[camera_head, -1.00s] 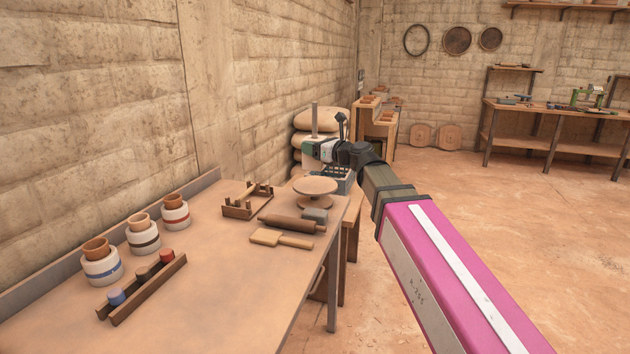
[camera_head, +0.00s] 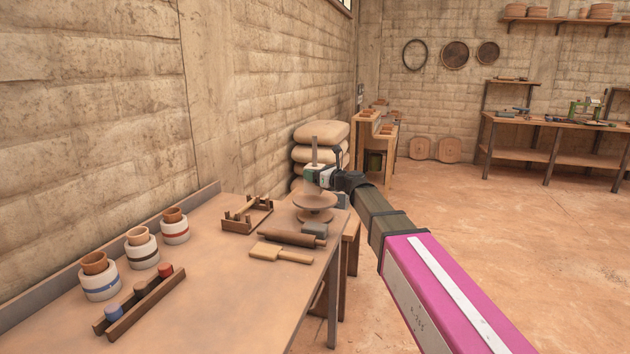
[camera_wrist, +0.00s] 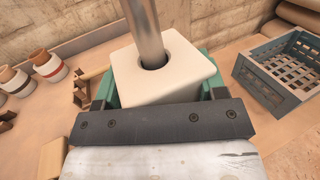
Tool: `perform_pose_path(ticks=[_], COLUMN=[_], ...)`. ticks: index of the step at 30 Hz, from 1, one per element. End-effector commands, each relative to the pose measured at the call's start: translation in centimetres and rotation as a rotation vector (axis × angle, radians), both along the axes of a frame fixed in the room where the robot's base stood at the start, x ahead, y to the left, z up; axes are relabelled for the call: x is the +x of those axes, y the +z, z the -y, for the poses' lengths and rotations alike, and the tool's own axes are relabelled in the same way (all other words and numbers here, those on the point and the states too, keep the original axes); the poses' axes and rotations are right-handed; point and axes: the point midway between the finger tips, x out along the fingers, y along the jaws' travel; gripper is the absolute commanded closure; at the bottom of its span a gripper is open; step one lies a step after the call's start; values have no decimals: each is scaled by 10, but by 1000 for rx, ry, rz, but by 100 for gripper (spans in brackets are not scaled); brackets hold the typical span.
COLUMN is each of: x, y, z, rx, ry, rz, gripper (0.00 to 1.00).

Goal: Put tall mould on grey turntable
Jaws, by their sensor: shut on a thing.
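The tall mould is a pale block (camera_wrist: 165,82) with a round hole in its top and a metal rod (camera_wrist: 144,28) standing in the hole. My gripper (camera_wrist: 160,92) is shut on it, with green fingers on both sides. In the head view my gripper (camera_head: 316,178) holds the mould upright at the turntable (camera_head: 315,201), a round disc on a foot near the table's far end. The mould's underside is hidden, so I cannot tell whether it touches the disc. The turntable does not show in the wrist view.
A rolling pin (camera_head: 292,238), a wooden paddle (camera_head: 280,253) and a wooden rack (camera_head: 246,215) lie close to the turntable. A blue-grey crate (camera_wrist: 283,68) stands to the right in the wrist view. Several jars line the wall side.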

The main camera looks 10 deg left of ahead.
Motion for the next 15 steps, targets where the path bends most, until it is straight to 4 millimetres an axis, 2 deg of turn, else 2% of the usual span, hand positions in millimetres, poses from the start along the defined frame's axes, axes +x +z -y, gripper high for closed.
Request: perform_pose_path(ticks=[3, 6, 15], x=[0, 0, 0], y=[-17, -24, -25], z=[0, 0, 0], rx=[1, 1, 1], ry=[0, 0, 0], rz=[-3, -2, 0], gripper=[71, 71, 71])
